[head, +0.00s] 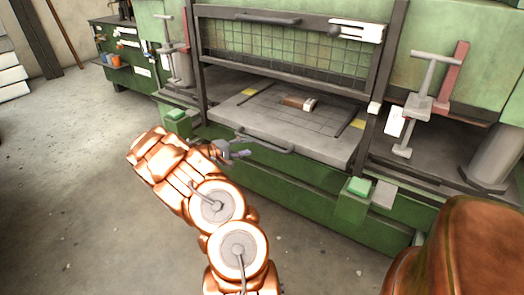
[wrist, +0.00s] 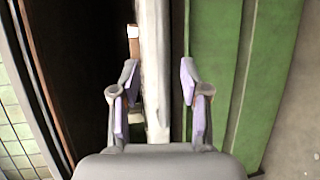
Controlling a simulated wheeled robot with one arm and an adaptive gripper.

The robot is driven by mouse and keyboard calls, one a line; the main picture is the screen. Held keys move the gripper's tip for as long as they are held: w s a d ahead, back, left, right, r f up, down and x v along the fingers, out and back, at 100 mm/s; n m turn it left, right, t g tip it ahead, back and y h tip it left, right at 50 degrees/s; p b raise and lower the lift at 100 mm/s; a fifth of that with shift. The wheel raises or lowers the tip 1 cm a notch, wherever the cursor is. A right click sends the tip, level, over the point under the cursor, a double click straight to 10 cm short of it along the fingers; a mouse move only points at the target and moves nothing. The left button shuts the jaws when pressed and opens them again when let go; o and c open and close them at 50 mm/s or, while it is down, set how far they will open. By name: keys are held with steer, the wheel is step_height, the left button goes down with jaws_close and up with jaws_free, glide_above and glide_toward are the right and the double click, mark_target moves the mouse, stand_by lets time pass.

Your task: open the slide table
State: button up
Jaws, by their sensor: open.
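The slide table (head: 250,112) is a flat grey plate with grid lines, lying in the opening of the green machine. Its dark grey bar handle (head: 265,142) runs along the front edge. My gripper (head: 238,153) is open at the left end of this handle, in front of the table's front edge. In the wrist view, my open gripper (wrist: 158,80) has its two fingers apart, with a pale upright bar (wrist: 155,60) showing between them. I cannot tell whether this bar is the handle or the table's edge, or whether the fingers touch it.
A small brown and white block (head: 299,103) lies on the table. A mesh guard (head: 285,55) hangs above it. Green button boxes (head: 357,188) stick out at both front sides. A brown rounded object (head: 480,245) stands at lower right. The concrete floor (head: 70,190) at left is clear.

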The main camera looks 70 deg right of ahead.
mark_target(260, 144)
steer(key=shift+f+b+x, duration=0.15)
steer(key=shift+b+x, duration=0.25)
steer(key=shift+x, duration=1.6)
steer(key=shift+f+b+x, duration=0.2)
steer(key=shift+b+x, duration=0.2)
steer(key=shift+x, duration=1.65)
steer(key=shift+w, duration=0.15)
steer(key=shift+c, duration=0.3)
jaws_close()
